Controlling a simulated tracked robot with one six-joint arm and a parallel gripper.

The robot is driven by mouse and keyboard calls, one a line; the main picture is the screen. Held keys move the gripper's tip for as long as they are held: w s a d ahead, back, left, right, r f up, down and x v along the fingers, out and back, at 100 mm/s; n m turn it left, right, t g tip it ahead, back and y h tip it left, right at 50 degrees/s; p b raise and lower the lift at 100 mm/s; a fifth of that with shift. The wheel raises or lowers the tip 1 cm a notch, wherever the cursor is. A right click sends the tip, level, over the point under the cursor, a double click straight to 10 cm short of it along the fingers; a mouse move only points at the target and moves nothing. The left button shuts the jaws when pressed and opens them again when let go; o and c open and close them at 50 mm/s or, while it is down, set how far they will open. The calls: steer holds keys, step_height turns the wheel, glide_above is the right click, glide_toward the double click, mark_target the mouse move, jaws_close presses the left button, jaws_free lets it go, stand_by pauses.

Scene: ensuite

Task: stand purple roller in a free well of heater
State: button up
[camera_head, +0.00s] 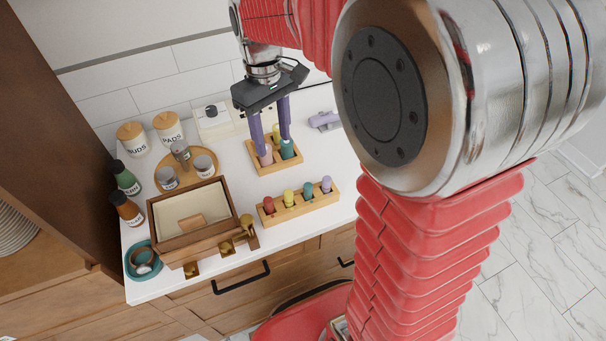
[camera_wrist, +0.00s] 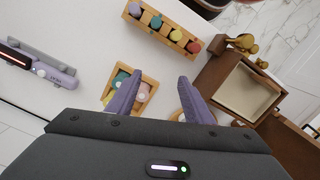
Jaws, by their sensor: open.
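The purple roller (camera_head: 326,184) stands upright at the right end of a long wooden rack (camera_head: 300,207); it also shows in the wrist view (camera_wrist: 135,10). A square wooden block (camera_head: 285,163), which looks like the heater, stands behind the rack and shows in the wrist view (camera_wrist: 149,87). It holds a pink roller (camera_head: 266,157), a yellow roller (camera_head: 276,131) and a teal roller (camera_head: 288,150). My gripper (camera_head: 274,146) is over this block with its purple fingers apart, also in the wrist view (camera_wrist: 160,77). Nothing shows held between them. The fingers partly hide the wells.
The rack also holds red, yellow and teal rollers. A wooden box (camera_head: 167,207) with brass handles stands left of it. A round tray (camera_head: 203,176) with small jars and a purple appliance (camera_head: 324,121) flank the block. Clear white counter lies between block and rack.

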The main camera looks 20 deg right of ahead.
steer(key=s+r+m+t, duration=0.4)
steer(key=s+t, duration=0.2)
steer(key=s, duration=1)
steer(key=shift+s+r+t, duration=0.2)
steer(key=shift+t, duration=0.1)
stand_by(1.7)
